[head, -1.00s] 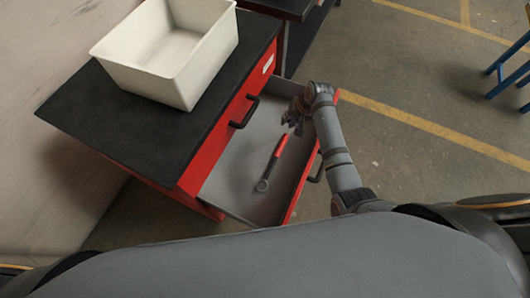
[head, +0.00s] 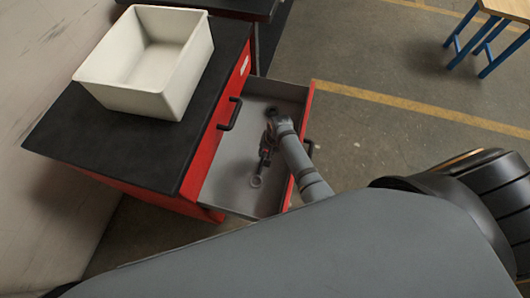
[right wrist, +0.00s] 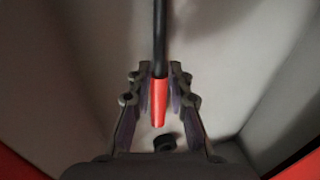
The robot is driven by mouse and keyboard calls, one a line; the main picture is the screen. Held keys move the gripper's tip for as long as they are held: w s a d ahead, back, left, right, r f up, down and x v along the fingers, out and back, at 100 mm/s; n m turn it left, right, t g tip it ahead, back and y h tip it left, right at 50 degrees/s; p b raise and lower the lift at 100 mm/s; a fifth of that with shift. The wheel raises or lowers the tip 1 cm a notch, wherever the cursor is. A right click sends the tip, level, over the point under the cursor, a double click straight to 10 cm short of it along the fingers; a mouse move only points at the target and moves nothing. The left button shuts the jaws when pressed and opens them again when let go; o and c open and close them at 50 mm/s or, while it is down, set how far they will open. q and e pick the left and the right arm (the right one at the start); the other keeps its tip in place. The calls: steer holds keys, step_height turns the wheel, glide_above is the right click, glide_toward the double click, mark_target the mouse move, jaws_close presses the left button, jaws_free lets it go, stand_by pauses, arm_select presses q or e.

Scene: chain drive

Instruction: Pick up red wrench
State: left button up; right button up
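The red wrench lies in the open drawer. In the right wrist view its red handle (right wrist: 159,102) points toward me between the fingers, and its dark shaft runs up out of the picture. My right gripper (right wrist: 160,68) is open, with one finger on each side of the handle and a visible gap at each. In the head view the right gripper (head: 266,148) is low inside the drawer. My left gripper is not in view.
The drawer (head: 232,180) has grey walls and a red front, and is pulled out from a red cabinet with a black top (head: 65,135). A white bin (head: 128,98) stands on that top. A table with blue legs (head: 487,45) stands far right on open floor.

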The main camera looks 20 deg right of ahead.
mark_target(263, 157)
steer(key=f, duration=0.4)
steer(key=shift+w+a+b, duration=0.25)
steer(key=shift+b, duration=0.15)
steer(key=shift+c, duration=0.4)
jaws_close()
steer(key=shift+r, duration=0.1)
steer(key=shift+r, duration=0.35)
step_height(263, 157, up, 9)
steer(key=p, duration=0.2)
steer(key=shift+r, duration=0.15)
